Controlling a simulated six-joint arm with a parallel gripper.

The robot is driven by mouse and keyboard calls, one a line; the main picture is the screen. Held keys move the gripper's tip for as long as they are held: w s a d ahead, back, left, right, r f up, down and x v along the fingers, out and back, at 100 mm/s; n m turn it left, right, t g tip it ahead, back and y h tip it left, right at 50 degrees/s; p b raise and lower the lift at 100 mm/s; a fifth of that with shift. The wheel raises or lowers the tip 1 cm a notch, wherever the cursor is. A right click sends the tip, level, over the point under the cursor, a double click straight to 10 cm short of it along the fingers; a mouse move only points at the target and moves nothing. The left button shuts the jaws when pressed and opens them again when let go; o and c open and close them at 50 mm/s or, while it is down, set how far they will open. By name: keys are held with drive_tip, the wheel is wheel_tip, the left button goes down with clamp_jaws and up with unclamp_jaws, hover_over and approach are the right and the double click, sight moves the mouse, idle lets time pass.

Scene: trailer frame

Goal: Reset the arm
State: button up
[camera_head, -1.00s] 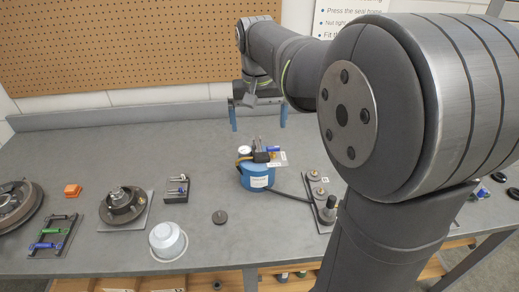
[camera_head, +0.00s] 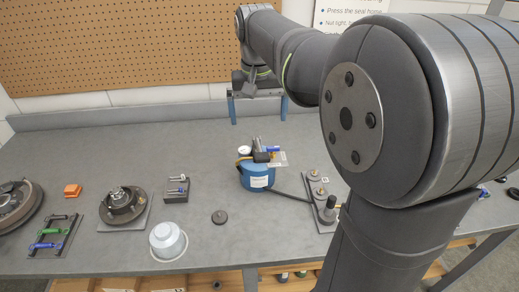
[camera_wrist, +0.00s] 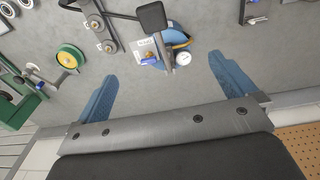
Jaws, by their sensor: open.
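My gripper (camera_head: 257,108) is at the back of the bench, near the pegboard, with its blue fingers pointing down. The fingers are wide apart with nothing between them. In the wrist view my gripper (camera_wrist: 165,85) also shows open and empty, its two blue fingers above the grey bench top. A blue canister with a gauge (camera_head: 257,173) stands on the bench in front of my gripper. The same blue canister shows beyond the fingertips in the wrist view (camera_wrist: 178,37).
A pegboard (camera_head: 120,45) stands behind. Bench around the canister is mostly clear.

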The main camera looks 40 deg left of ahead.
wheel_tip(320, 180, up, 8)
drive_tip(key=shift+s+f, duration=0.2)
drive_tip(key=shift+f, duration=0.05)
